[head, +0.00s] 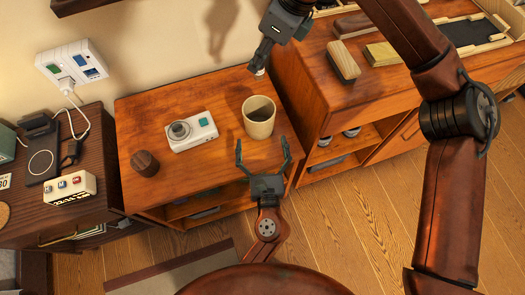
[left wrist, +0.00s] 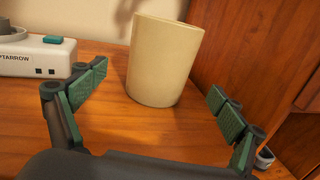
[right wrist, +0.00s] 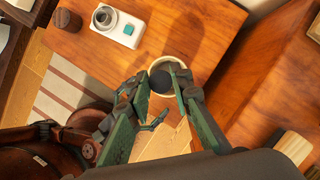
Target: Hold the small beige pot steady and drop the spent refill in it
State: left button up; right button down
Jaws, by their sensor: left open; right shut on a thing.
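The small beige pot (head: 258,128) stands upright on the low wooden cabinet, its open mouth showing a dark inside. My left gripper (head: 262,147) is open at the cabinet's front edge, its fingers pointing at the pot. In the left wrist view the pot (left wrist: 163,62) stands just beyond and between the spread fingers, apart from them.
A taller cabinet to the right bears a brush (head: 343,62) and a wooden block (head: 381,55). Bare cabinet top lies around the pot.

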aim_at(258, 108)
pick_arm(q)
jog(key=w, duration=0.7)
jog(key=shift+w+a, duration=0.35)
jog(key=shift+w, duration=0.05)
jog(key=shift+c, duration=0.5)
